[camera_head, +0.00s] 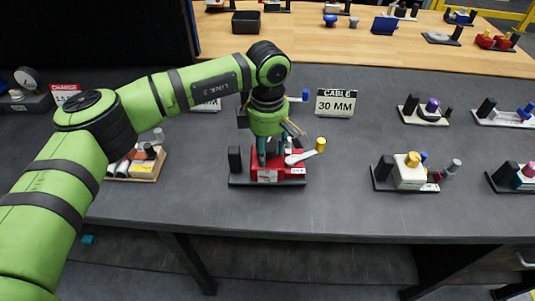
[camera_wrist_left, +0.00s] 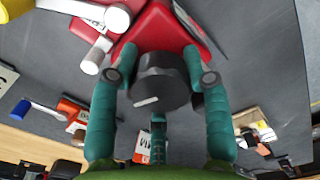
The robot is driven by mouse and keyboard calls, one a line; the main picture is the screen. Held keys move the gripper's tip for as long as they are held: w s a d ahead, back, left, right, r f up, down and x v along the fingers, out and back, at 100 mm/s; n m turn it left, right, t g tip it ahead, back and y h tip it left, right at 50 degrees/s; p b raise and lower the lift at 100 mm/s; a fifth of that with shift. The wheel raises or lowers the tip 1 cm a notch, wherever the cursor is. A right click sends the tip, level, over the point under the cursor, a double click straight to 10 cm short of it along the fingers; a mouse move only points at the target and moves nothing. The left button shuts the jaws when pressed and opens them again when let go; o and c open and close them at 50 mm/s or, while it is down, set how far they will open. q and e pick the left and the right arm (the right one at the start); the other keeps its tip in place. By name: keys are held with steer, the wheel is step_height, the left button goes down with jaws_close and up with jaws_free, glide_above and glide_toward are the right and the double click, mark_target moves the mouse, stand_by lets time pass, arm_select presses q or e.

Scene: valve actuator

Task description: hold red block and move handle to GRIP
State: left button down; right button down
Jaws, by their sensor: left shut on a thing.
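The red block (camera_head: 292,171) sits on a black base plate near the middle of the grey table. It also shows in the left wrist view (camera_wrist_left: 165,30), behind the fingers. A white handle (camera_head: 300,156) with a yellow knob (camera_head: 320,144) slants up to the right from the block. In the wrist view a white bar (camera_wrist_left: 75,9) with a round end lies at the top left. My left gripper (camera_head: 273,150) points down over the block. Its teal fingers close around a dark faceted knob (camera_wrist_left: 160,80) against the red block. My right gripper is not seen.
A black post (camera_head: 234,159) stands on the plate's left end. A "CABLE 30 MM" sign (camera_head: 335,103) stands behind. A white fixture with a yellow knob (camera_head: 412,160) is to the right, and a wooden-based fixture (camera_head: 138,164) to the left. The table in front is clear.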

arm_select(q)
step_height(320, 180, up, 7)
steer(key=shift+r, duration=0.15)
steer(key=shift+f, duration=3.9)
steer(key=shift+f, duration=0.5)
